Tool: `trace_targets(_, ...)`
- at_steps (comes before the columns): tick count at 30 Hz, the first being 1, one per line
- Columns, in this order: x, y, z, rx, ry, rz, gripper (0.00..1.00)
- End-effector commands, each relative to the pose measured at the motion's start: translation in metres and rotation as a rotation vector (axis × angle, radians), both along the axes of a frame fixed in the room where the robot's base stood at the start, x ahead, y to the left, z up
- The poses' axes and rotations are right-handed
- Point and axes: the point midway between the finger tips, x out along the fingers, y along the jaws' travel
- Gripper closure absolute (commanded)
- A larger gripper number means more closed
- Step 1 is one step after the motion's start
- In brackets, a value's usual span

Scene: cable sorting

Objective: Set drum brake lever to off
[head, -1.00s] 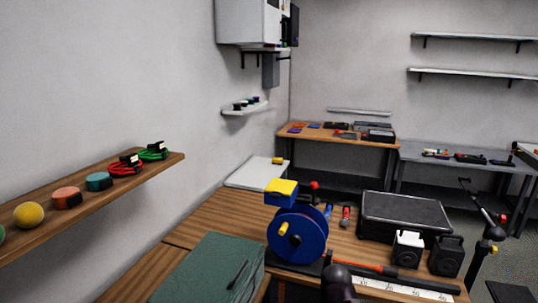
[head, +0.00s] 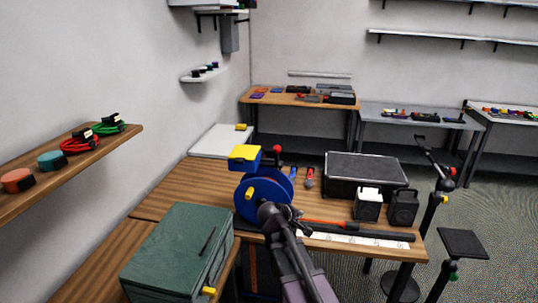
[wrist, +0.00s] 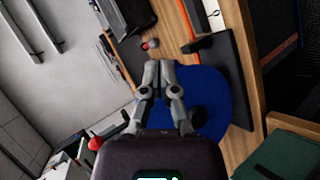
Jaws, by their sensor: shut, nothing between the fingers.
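The cable drum (head: 243,212) is a blue disc with a yellow crank knob (head: 249,193), standing upright at the near side of the wooden table. A yellow block (head: 244,153) sits above it. A red ball knob (head: 277,149), likely the brake lever's end, stands just behind the drum; its stem is mostly hidden. In the wrist view a red knob (wrist: 97,142) shows at lower left, and the blue drum (wrist: 218,95) lies behind the fingers. My gripper (head: 266,211) is in front of the drum in the head view. Its fingertips (wrist: 159,66) are together and empty, apart from the red knob.
A black case (head: 372,178) and two small boxes, white-and-black (head: 367,206) and black (head: 403,208), stand right of the drum. An orange-and-black tool (head: 340,227) lies along the front edge. A green box (head: 175,252) stands at front left. Red and blue tools lie behind the drum.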

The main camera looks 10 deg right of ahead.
Motion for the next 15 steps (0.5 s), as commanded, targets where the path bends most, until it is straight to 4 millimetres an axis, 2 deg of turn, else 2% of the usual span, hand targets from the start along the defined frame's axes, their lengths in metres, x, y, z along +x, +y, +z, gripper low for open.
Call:
trace_targets(1,0.016,0.005,0.011,-0.064,-0.018,0.044,1.00)
trace_targets(6,0.058,0.027,0.047,-0.304,-0.069,0.200,1.00)
trace_targets(12,0.100,0.066,0.087,-0.587,-0.108,0.380,1.00)
trace_targets(15,0.115,0.086,0.101,-0.706,-0.118,0.454,1.00)
